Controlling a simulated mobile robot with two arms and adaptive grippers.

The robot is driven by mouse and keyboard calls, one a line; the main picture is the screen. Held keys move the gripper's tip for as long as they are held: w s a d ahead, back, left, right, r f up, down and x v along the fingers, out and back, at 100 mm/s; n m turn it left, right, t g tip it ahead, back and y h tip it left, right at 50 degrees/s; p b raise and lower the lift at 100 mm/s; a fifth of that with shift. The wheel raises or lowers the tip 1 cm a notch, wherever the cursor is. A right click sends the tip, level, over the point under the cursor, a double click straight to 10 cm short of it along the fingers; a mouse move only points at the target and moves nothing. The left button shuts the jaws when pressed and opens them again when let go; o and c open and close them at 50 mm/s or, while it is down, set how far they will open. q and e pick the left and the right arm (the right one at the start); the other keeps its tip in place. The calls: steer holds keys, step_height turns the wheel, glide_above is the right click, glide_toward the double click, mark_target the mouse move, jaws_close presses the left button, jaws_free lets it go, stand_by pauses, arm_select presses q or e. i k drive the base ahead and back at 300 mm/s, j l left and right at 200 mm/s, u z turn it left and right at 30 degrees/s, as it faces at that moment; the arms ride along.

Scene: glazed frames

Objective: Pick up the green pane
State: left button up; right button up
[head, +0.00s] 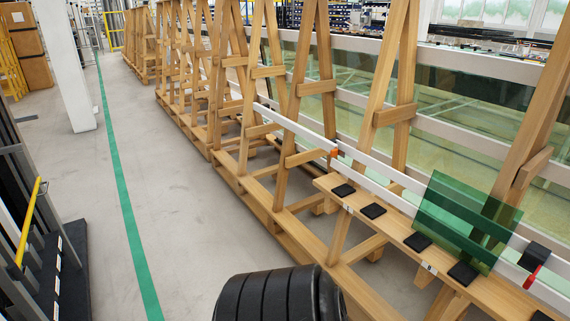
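The green pane (462,222) is a see-through sheet at the right of the head view. It stands tilted, leaning back toward a white rail (385,172) of a wooden A-frame rack. Its lower edge is at a wooden ledge (398,233) with black pads (417,241); I cannot tell exactly how it rests on them. The rail and wooden posts show through the pane. Neither of my grippers is in view, and nothing is seen touching the pane.
Wooden A-frame racks (283,130) run into the distance, with large pale glass sheets (450,150) behind. A red-handled black clamp (532,272) sits right of the pane. A dark rack with a yellow bar (28,222) stands left. The grey floor (190,215) between is clear.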

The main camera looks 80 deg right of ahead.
mark_target(475, 226)
steer(key=z, duration=4)
steer(key=i+j+z, duration=0.1)
steer(key=z, duration=0.95)
